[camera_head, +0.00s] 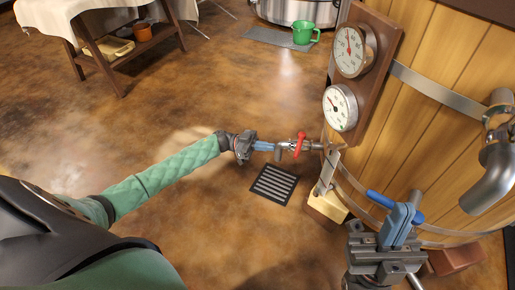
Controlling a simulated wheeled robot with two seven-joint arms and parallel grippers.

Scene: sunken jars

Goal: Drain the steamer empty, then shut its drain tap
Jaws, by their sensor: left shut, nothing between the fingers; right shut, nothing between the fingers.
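The steamer (440,70) is a large wooden barrel with metal bands at the right. A small metal tap low on its side has a red handle (299,145), which lies across the pipe. My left gripper (272,147), with blue fingers, is shut and empty just left of the tap's outer end; I cannot tell whether it touches. My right gripper (402,213) is shut and empty, close by a blue lever (381,199) in front of the barrel; contact is unclear. No water stream is discernible at the tap.
A slotted floor drain (273,184) lies below the tap. Two dial gauges, an upper (351,51) and a lower (340,107), hang on a brown board. A metal elbow pipe (490,180) juts out at right. A green mug (304,33) stands at the back; the middle floor is clear.

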